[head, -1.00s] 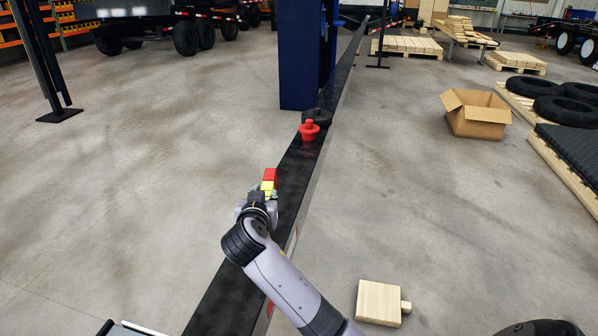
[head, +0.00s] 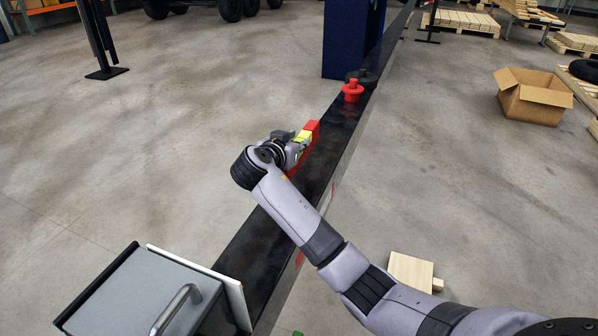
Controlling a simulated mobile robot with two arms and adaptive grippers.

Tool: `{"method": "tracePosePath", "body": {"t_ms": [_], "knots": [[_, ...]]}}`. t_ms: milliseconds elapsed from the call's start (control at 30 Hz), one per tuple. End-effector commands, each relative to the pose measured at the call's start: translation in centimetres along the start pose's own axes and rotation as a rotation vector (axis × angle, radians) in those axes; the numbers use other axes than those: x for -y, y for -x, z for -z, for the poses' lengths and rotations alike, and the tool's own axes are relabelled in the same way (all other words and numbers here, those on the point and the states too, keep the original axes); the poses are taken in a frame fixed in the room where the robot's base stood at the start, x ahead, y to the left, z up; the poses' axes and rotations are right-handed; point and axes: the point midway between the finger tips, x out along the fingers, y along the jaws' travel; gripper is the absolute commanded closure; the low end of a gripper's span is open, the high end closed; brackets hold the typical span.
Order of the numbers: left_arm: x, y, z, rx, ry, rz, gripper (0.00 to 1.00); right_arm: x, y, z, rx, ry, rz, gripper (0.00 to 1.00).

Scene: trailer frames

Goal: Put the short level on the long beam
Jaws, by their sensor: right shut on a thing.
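The long beam (head: 262,250) is a dark, straight bar running diagonally from the bottom middle to the top right in the head view. My right gripper (head: 300,141) is shut on the short level (head: 312,129), a red bar with a yellow part between or beside the fingers. The level lies roughly along the beam, at its left edge in the picture. The gripper hides its middle, and I cannot tell whether it touches the beam. My left gripper is not in view.
A red knob-like piece (head: 352,92) and a dark round piece (head: 366,77) sit farther along the beam near a blue post (head: 349,40). A grey cabinet (head: 140,295) stands at the bottom left. A wooden block (head: 411,271) and a cardboard box (head: 534,97) are right of the beam.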

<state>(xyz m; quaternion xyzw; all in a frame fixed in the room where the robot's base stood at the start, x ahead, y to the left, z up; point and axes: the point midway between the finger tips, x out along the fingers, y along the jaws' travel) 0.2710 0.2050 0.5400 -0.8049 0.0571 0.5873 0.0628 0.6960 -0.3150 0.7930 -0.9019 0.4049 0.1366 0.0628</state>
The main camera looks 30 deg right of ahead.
Motion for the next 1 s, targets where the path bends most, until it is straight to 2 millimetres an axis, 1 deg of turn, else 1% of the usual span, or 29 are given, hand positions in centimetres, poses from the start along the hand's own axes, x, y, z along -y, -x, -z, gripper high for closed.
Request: {"method": "tracePosePath", "body": {"t_ms": [33, 100, 333, 500, 600, 700, 1000], "knots": [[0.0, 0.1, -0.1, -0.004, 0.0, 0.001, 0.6, -0.1, -0.4, -1.1, -0.003, 0.003, 0.0, 1.0], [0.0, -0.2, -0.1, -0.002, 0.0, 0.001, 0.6, 0.0, -0.7, -2.1, -0.004, 0.001, 0.0, 1.0], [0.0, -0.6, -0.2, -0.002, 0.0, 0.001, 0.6, 0.0, -1.2, -3.9, -0.003, 0.0, 0.001, 1.0], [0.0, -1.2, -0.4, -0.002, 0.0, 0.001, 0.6, -0.1, -2.2, -6.9, -0.002, 0.002, 0.0, 1.0], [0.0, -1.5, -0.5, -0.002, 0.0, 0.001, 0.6, -0.1, -2.6, -8.1, -0.003, 0.001, 0.0, 1.0], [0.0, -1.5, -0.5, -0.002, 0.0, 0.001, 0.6, 0.0, -2.7, -8.6, -0.004, -0.001, 0.001, 1.0], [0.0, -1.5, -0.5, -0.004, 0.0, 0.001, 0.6, 0.0, -2.7, -8.6, -0.003, -0.002, 0.002, 1.0]]}}
